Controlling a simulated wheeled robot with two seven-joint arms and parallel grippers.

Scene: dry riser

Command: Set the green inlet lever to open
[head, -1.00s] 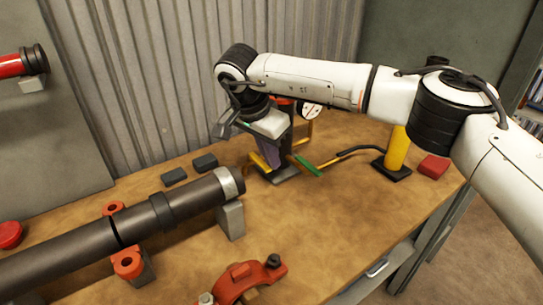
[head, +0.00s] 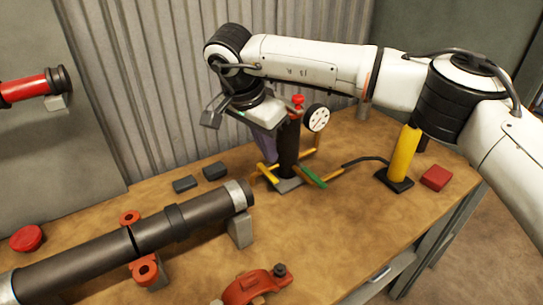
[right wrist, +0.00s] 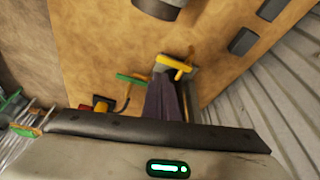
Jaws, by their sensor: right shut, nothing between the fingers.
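The green inlet lever (head: 312,175) sticks out low from the dark upright riser (head: 288,148), toward the front right. In the right wrist view the green lever (right wrist: 131,77) lies left of the fingers. A yellow lever (head: 267,173) is on the riser's left side; in the wrist view it (right wrist: 173,67) shows just beyond the fingertips. My right gripper (head: 269,157) is shut and empty, pointing down just left of the riser, apart from the green lever. Its purple-grey fingers (right wrist: 166,86) show in the wrist view. My left gripper is not in view.
A pressure gauge (head: 317,118) and a red cap (head: 297,101) are at the riser's top. A yellow cylinder (head: 404,153) and a red block (head: 436,177) stand right. A dark pipe (head: 150,235) lies front left. Bench between the lever and front edge is clear.

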